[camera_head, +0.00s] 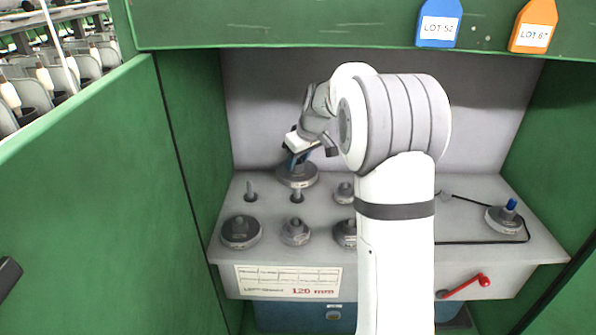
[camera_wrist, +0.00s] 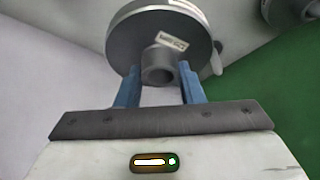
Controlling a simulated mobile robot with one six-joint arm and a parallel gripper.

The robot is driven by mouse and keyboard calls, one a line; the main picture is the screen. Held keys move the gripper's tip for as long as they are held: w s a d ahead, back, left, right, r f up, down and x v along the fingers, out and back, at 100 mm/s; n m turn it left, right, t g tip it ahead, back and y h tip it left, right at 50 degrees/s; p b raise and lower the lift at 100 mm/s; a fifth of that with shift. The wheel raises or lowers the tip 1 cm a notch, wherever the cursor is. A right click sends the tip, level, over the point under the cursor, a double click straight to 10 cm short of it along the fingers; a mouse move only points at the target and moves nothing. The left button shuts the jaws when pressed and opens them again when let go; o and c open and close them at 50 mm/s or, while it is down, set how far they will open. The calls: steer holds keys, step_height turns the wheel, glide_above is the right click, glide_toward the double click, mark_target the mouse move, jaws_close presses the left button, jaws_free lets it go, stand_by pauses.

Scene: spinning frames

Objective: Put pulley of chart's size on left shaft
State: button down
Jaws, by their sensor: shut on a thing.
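My gripper (camera_head: 298,158) is shut on the hub of a wide grey pulley (camera_head: 298,178) at the back of the grey deck (camera_head: 400,222). In the wrist view, the blue fingers (camera_wrist: 158,84) grip both sides of this hub; a small label on the pulley is too blurred to read. I cannot tell whether the pulley clears the deck. The left shaft (camera_head: 251,190) stands bare and upright, to the left of the held pulley. A second short shaft (camera_head: 297,195) stands just in front of the pulley. The chart (camera_head: 288,280) on the deck's front shows "120 mm" in red.
Other pulleys (camera_head: 241,232) (camera_head: 295,232) (camera_head: 345,192) stand on the deck; my arm partly covers another (camera_head: 345,233). A blue-topped round part (camera_head: 506,219) with a black cable stands right. A red lever (camera_head: 484,281) is at the front. Green walls (camera_head: 190,160) enclose the sides.

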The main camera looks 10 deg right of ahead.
steer(key=shift+r, duration=1.2)
steer(key=shift+r+p, duration=0.1)
steer(key=shift+p, duration=0.2)
steer(key=shift+r+p, duration=0.3)
steer(key=shift+r, duration=0.1)
steer(key=shift+s, duration=0.1)
